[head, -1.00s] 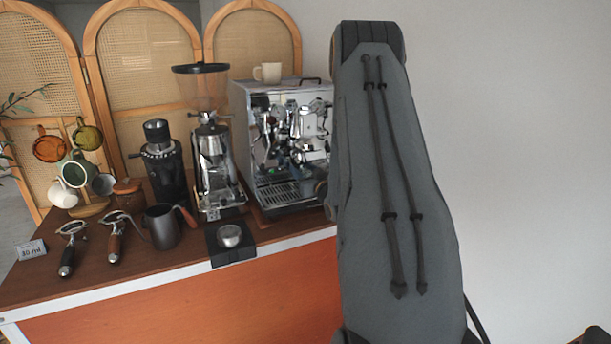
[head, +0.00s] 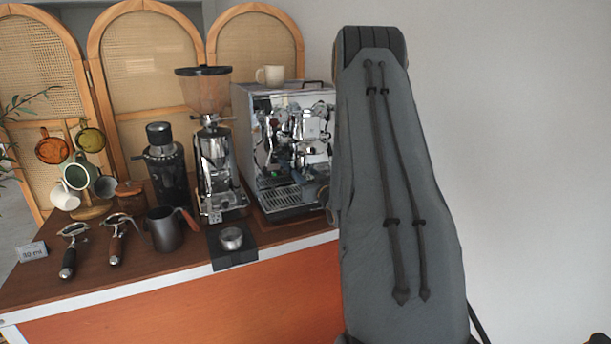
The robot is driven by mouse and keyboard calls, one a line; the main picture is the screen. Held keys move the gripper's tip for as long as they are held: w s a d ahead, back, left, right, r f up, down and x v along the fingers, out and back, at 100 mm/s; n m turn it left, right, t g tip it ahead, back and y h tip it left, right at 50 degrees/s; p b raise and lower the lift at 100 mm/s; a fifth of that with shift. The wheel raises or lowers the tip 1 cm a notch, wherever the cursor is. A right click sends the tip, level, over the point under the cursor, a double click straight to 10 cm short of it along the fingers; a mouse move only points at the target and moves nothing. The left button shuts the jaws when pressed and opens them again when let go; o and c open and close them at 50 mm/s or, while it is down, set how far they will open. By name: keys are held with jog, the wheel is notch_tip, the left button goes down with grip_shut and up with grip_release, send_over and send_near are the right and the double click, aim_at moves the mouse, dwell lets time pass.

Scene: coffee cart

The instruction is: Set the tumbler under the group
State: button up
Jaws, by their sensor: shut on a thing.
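The espresso machine (head: 262,145) stands at the right end of the cart in the head view. Its chrome front with the group (head: 296,125) faces me, and the drip tray (head: 280,197) is below. My arm covers the machine's right side. My gripper is not in view; my own large grey arm link hides that region. I cannot make out a tumbler anywhere, and anything in the gripper is hidden.
A grinder (head: 213,150), a black grinder (head: 165,170), a metal pitcher (head: 164,230), two portafilters (head: 72,245) and a mug tree (head: 92,210) crowd the cart. A metal cup (head: 231,238) sits on a black mat. A cream mug (head: 270,75) tops the machine.

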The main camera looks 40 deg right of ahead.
jog(key=o, duration=1.2)
jog(key=shift+c, duration=0.2)
jog(key=shift+s, duration=0.1)
jog(key=b+v, duration=0.2)
jog(key=v, duration=0.5)
jog(key=shift+s, duration=0.3)
jog(key=shift+r, duration=0.1)
